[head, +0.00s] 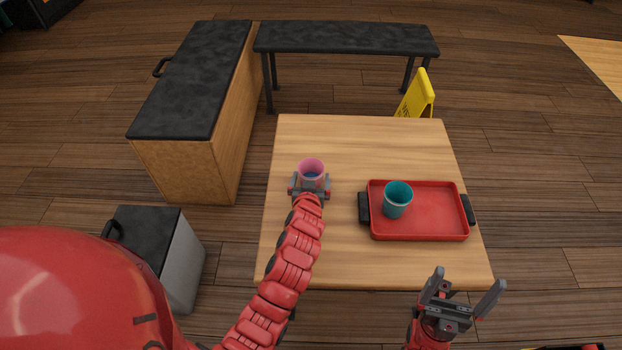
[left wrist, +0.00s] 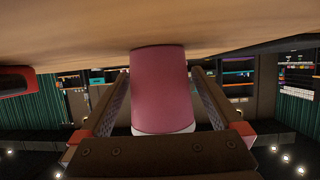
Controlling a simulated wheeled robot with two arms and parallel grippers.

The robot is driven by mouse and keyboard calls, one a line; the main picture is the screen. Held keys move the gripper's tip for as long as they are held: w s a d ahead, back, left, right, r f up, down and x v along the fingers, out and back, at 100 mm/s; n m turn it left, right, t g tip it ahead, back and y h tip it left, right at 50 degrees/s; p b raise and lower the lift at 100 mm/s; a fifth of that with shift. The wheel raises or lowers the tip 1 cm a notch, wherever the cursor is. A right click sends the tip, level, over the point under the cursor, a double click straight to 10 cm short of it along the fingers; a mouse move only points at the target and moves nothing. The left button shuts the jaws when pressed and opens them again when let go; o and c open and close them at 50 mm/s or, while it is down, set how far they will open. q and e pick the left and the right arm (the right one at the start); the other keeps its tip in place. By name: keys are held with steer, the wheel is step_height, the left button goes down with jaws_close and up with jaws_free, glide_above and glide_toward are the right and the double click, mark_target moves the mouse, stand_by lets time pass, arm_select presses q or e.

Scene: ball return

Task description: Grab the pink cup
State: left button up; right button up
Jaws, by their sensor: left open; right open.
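The pink cup (head: 311,168) stands upright on the left part of the wooden table (head: 340,250). My left gripper (head: 310,186) is at the cup, with its open fingers on either side of it. In the left wrist view the pink cup (left wrist: 158,88) shows upside down between the two fingers of the left gripper (left wrist: 160,100). Small gaps show between the cup and the fingers. My right gripper (head: 463,290) is open and empty, near the table's front right edge.
A red tray (head: 435,225) with black handles lies on the right of the table and holds a teal cup (head: 397,199). A yellow floor sign (head: 418,95) and a black bench (head: 345,39) stand behind the table. The table's back is clear.

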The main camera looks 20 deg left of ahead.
arm_select(q)
steer(key=c, duration=1.3)
steer(key=shift+r, duration=0.15)
